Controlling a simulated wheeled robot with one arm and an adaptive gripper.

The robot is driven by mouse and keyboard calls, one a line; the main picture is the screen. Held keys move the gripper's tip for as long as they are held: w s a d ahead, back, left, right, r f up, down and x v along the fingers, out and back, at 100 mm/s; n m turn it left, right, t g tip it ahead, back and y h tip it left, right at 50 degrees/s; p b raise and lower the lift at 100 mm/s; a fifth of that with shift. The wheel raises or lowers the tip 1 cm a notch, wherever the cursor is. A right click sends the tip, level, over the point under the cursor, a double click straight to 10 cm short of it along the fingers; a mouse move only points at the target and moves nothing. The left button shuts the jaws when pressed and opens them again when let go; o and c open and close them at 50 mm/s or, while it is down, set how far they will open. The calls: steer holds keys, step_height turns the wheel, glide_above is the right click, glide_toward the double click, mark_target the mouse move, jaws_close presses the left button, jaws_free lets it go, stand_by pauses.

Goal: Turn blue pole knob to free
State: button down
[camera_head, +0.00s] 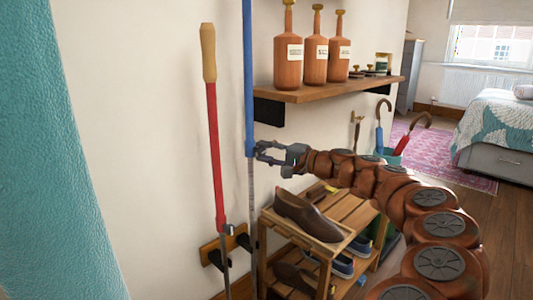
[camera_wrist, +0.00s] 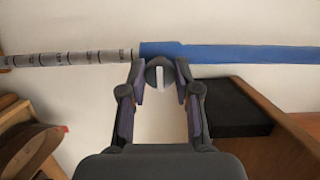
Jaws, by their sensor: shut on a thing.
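The blue pole (camera_head: 248,80) stands upright against the white wall, with a thinner grey marked lower section (camera_head: 253,200) below its blue part. In the wrist view the blue pole (camera_wrist: 250,54) lies across the picture, and the grey section (camera_wrist: 80,59) runs out to the left. The knob (camera_wrist: 160,72) is a dark round piece with a pale bar across its face, at the lower end of the blue part. My gripper (camera_wrist: 160,80) is shut on the knob, one fingertip on each side. My gripper also shows at the pole in the head view (camera_head: 262,150).
A red pole (camera_head: 213,150) with a wooden handle leans to the left. A wall shelf (camera_head: 335,89) with several brown bottles is above right of my gripper. A wooden shoe rack (camera_head: 340,235) with shoes stands below. A bin with umbrellas (camera_head: 390,155) is beyond my arm.

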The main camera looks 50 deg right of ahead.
steer(key=c, duration=0.8)
jaws_free()
steer(key=v, duration=1.2)
